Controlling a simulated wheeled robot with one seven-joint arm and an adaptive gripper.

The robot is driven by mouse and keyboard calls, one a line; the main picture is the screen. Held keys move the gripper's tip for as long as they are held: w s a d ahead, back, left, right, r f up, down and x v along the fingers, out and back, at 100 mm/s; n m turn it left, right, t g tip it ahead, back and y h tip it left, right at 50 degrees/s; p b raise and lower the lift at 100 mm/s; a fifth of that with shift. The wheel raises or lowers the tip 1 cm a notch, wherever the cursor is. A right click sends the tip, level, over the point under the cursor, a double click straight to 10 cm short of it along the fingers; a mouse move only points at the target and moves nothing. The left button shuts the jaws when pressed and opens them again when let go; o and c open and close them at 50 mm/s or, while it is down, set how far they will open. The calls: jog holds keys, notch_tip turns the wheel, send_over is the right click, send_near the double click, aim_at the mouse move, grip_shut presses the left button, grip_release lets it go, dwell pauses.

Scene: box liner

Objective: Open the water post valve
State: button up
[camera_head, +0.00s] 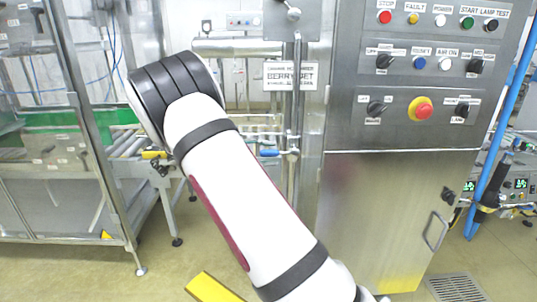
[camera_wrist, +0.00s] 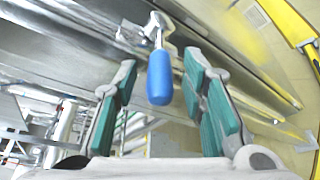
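The water post valve shows in the wrist view as a blue handle (camera_wrist: 160,78) on a metal stem, which joins a metal fitting on the pipe. My gripper (camera_wrist: 160,67) is open, with one green-padded finger on each side of the handle. Gaps show between the handle and both fingers. I cannot tell how deep the handle sits between them. In the head view a small blue handle (camera_head: 268,153) sticks out left from a vertical pipe (camera_head: 291,120) beside the steel cabinet. My gripper is hidden in the head view, where my white arm reaches up and left.
The steel control cabinet (camera_head: 400,190) with buttons and knobs stands right of the pipe. A roller conveyor (camera_head: 130,143) and a framed steel machine (camera_head: 65,190) are at the left. A yellow bar (camera_head: 212,288) is low in front. A blue hose (camera_head: 490,170) runs at the right.

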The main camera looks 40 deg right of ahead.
jog(key=shift+s+d, duration=0.15)
jog(key=shift+d, duration=0.3)
jog(key=shift+c, duration=0.3)
grip_shut()
jog(key=shift+f, duration=0.15)
